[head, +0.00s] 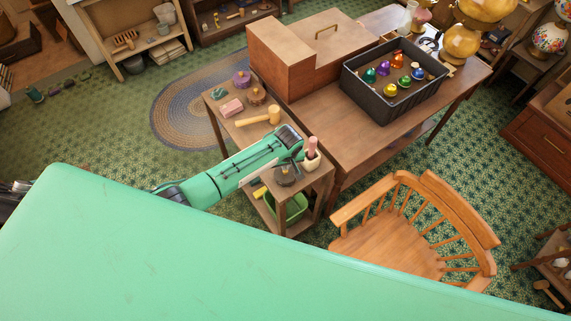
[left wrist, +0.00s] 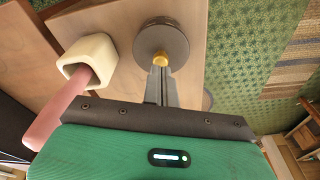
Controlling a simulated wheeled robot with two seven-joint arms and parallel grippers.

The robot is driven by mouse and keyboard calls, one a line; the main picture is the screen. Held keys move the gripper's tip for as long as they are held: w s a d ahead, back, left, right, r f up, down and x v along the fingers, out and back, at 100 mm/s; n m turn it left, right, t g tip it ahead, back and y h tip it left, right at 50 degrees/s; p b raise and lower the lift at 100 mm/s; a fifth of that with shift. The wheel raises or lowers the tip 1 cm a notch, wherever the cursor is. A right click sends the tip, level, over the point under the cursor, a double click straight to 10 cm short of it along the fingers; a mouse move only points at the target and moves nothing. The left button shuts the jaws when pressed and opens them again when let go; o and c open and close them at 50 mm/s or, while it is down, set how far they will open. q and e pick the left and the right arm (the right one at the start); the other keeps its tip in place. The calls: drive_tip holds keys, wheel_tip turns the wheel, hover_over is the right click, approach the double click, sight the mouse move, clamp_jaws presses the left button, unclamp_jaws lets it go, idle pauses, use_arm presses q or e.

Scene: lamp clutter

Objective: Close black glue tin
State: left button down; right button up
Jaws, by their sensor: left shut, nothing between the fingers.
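The black glue tin (head: 287,177) is a dark round tin on the near end of the small wooden side table. In the left wrist view the tin (left wrist: 175,37) shows from above with a brass-coloured knob (left wrist: 160,59) at its near edge. I cannot tell how the lid sits. My left gripper (left wrist: 161,76) is shut and empty, its fingertips right by the knob; contact is unclear. In the head view the left gripper (head: 297,160) is over the tin's far side and partly hides it. My right gripper is not in view.
A cream pot (head: 313,161) with a pink stick stands close beside the tin. A mallet (head: 259,117), pink block (head: 231,107) and purple tin (head: 242,79) lie farther along the side table. A green bin (head: 289,207) is below; a wooden chair (head: 410,235) stands right.

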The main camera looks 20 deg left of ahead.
use_arm(q)
drive_tip(key=shift+r+p, duration=0.65)
drive_tip(key=shift+r, duration=0.2)
drive_tip(key=shift+r+p, duration=0.5)
drive_tip(key=shift+r, duration=1.6)
